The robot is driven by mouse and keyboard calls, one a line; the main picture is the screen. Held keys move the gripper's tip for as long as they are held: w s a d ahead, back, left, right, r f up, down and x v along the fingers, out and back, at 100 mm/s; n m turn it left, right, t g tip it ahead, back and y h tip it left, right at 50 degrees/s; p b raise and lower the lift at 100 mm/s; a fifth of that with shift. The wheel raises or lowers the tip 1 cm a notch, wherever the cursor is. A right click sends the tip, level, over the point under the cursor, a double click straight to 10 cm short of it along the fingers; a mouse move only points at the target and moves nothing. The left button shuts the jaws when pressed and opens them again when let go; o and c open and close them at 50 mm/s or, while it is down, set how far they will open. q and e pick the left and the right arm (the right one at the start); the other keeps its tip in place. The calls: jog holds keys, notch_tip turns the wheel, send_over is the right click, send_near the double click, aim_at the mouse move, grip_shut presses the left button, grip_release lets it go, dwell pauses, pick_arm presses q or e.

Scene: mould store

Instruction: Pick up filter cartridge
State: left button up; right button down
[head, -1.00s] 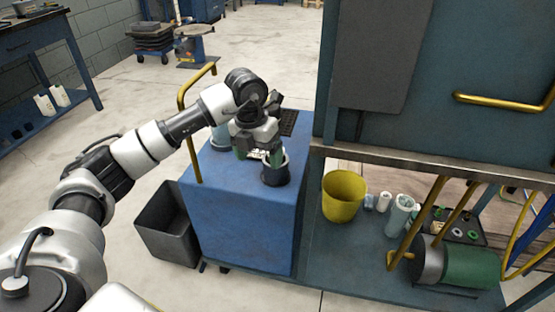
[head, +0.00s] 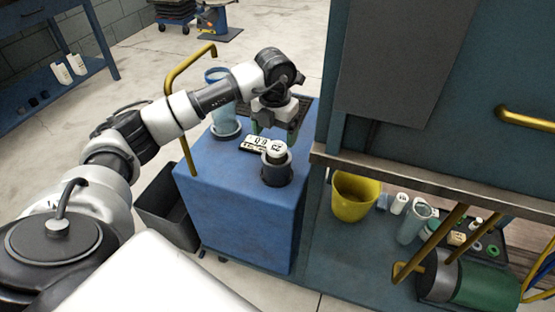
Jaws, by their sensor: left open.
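A round white-topped piece, which looks like the filter cartridge (head: 276,149), stands upright in a dark round holder (head: 276,174) on top of the blue cabinet (head: 240,215). Only its upper end shows; the rest is hidden in the holder. My left gripper (head: 274,130) points down just behind and above it, with its jaws open and nothing seen between them. I cannot tell how large the gap to the piece is. My right gripper is not in view.
A clear blue cylinder (head: 226,121) and a small white device with dark markings (head: 256,144) are on the cabinet. A yellow rail (head: 181,105) rises at its left edge. A yellow bucket (head: 352,197) stands on the lower shelf to the right. A dark bin (head: 166,212) is at left.

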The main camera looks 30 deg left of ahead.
aim_at(277, 147)
pick_arm(q)
jog(key=shift+w+f, duration=0.1)
jog(key=shift+f, duration=0.7)
notch_tip(277, 147, down, 4)
jog(key=shift+w+f+b, duration=0.15)
jog(key=shift+f+b, duration=0.05)
jog(key=shift+b, duration=0.25)
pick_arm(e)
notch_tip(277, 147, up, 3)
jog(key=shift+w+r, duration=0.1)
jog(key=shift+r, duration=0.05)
pick_arm(q)
jog(key=c, duration=1.1)
